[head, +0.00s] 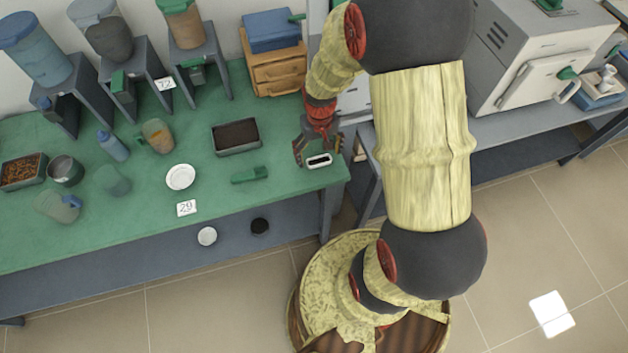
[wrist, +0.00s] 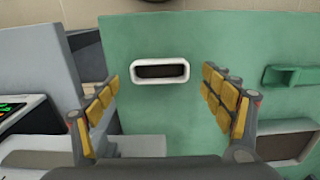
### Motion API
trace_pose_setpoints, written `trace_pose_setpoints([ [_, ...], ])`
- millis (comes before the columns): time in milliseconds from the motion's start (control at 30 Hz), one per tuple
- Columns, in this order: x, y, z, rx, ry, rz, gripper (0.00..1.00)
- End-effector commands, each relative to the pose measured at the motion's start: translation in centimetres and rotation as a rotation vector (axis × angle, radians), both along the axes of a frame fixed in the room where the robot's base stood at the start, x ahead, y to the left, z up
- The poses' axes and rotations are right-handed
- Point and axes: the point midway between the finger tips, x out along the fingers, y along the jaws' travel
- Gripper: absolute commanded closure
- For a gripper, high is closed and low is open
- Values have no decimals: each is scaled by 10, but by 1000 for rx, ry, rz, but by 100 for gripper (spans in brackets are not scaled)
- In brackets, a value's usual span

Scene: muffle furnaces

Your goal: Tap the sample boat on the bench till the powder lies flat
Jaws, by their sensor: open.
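The sample boat (head: 319,161) is a small white oblong dish with dark powder inside. It rests on the green bench (head: 285,182) near its right end. In the wrist view the boat (wrist: 160,82) lies between and ahead of my open fingers, with a gap on each side. My gripper (head: 318,150) hangs just above the boat, pointing down, with its yellow-padded fingers (wrist: 162,100) apart and empty. Whether the powder surface is flat or heaped is too small to tell.
A grey tray of dark material (head: 236,150) and a green scoop-like tool (head: 249,175) lie left of the boat. A wooden drawer box (head: 275,72) stands behind. A furnace (head: 535,60) is on the grey bench at right. The bench edge is close to the boat.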

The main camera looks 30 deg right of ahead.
Motion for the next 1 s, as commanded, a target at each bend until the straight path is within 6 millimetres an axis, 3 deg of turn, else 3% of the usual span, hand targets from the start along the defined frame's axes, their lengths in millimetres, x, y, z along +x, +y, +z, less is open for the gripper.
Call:
trace_pose_setpoints([
  [300,1,0,65,-1,-5,0,19],
  [500,1,0,92,-1,-2,0,19],
  [700,0,0,102,0,0,0,19],
  [1000,-10,3,98,7,25,-4,19],
])
